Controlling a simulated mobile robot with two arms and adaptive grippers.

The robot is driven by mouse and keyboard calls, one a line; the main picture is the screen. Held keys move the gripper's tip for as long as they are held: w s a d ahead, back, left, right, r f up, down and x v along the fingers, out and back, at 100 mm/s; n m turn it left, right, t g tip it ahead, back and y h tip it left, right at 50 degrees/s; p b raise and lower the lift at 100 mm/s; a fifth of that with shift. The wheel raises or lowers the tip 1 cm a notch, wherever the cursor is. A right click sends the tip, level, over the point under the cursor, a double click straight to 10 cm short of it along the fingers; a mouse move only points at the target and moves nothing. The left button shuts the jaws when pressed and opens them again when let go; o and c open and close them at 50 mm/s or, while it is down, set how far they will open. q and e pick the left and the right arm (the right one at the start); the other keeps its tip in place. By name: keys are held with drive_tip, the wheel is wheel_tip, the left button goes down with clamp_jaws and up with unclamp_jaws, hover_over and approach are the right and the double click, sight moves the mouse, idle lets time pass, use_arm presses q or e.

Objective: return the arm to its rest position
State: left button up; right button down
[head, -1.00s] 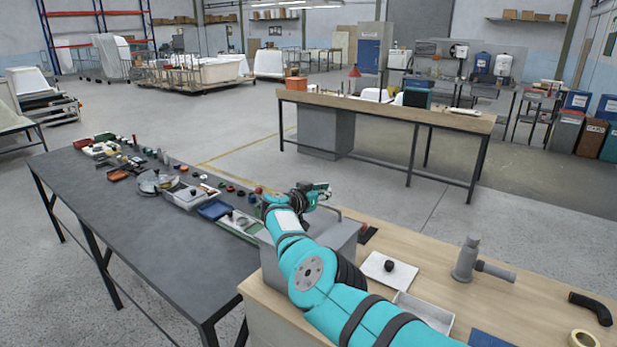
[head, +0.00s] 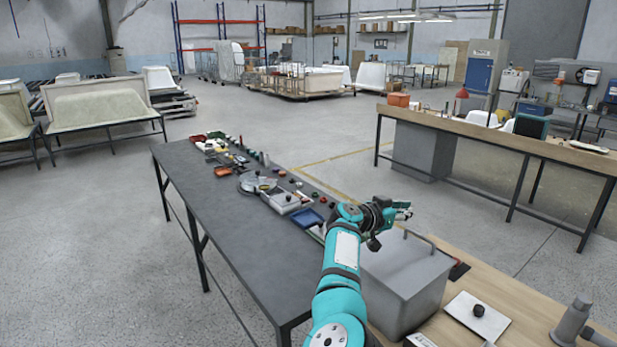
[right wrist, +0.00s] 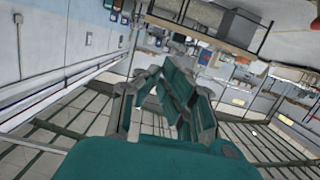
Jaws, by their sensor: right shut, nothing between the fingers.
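My right arm, teal with dark joints, reaches from the bottom of the head view over the bench. Its right gripper (head: 402,211) is above the grey lidded box, pointing to the right. In the right wrist view the gripper (right wrist: 180,100) is shut and empty, with the room tilted behind it. My left gripper shows in neither view.
A grey metal box (head: 405,285) stands on the wooden bench (head: 520,338) beside the arm. A white plate with a black knob (head: 478,318) lies to its right. The dark table (head: 215,215) holds several small parts and a blue tray (head: 306,218). Open floor (head: 110,240) lies left.

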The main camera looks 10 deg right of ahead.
drive_tip(key=s+d+n+t+h, duration=0.1)
drive_tip(key=s+d+t+h, duration=0.1)
drive_tip(key=d+t, duration=0.25)
drive_tip(key=s+a+f+n+t+y, duration=0.3)
drive_tip(key=s+a+f+n+y, duration=1.35)
drive_tip(key=a+f, duration=0.2)
drive_tip(key=s+a+f+m+g, duration=0.1)
drive_tip(key=s+a+f+g, duration=0.15)
drive_tip(key=s, duration=0.65)
drive_tip(key=s+a+f+g, duration=0.2)
drive_tip(key=s+g, duration=0.2)
drive_tip(key=s, duration=0.6)
drive_tip(key=s+a+f+m+g, duration=0.1)
drive_tip(key=s+a+f+g, duration=0.2)
drive_tip(key=s, duration=0.6)
wheel_tip(320, 180, down, 34)
drive_tip(key=s+g+b, duration=0.2)
drive_tip(key=s+b, duration=0.1)
drive_tip(key=b, duration=0.3)
drive_tip(key=s+d+f+b, duration=0.3)
drive_tip(key=s+f, duration=1.2)
drive_tip(key=f, duration=0.2)
drive_tip(key=shift+d+f+g+b, duration=0.15)
drive_tip(key=shift+f+g+b, duration=0.25)
